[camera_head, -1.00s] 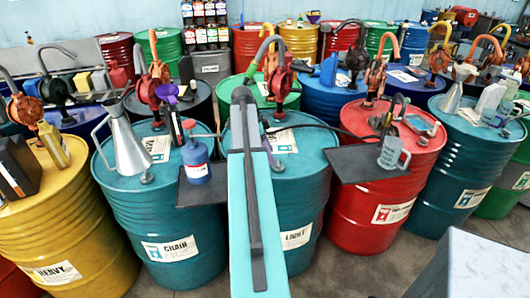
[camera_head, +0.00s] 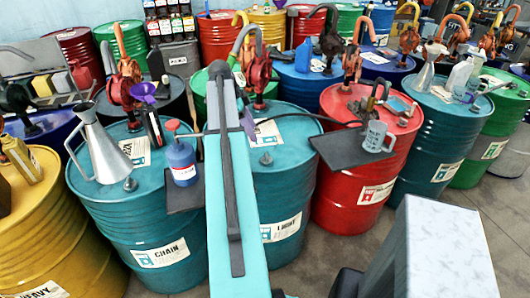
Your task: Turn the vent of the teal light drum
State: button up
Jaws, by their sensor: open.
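The teal light drum (camera_head: 291,190) stands in the middle, with a white "LIGHT" label (camera_head: 281,228) low on its front. A small dark knob, which looks like its vent (camera_head: 266,160), sits upright on the near part of its lid. A red hand pump (camera_head: 259,72) rises from the back of the lid. My teal and grey arm crosses in front and covers the drum's left side. My gripper cannot be made out; the far end of my arm is hidden behind its own link.
A red drum (camera_head: 350,190) with a dark tray (camera_head: 345,148) and clear jug (camera_head: 376,137) stands at right. A pale block (camera_head: 440,250) fills the lower right.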

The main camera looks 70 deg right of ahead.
aim_at(267, 155)
jog(key=shift+p+x, duration=2.4)
jog(key=shift+x, duration=4.45)
jog(key=c, duration=1)
jog(key=shift+d+r, duration=0.1)
jog(key=shift+d, duration=0.05)
jog(key=shift+c, duration=0.3)
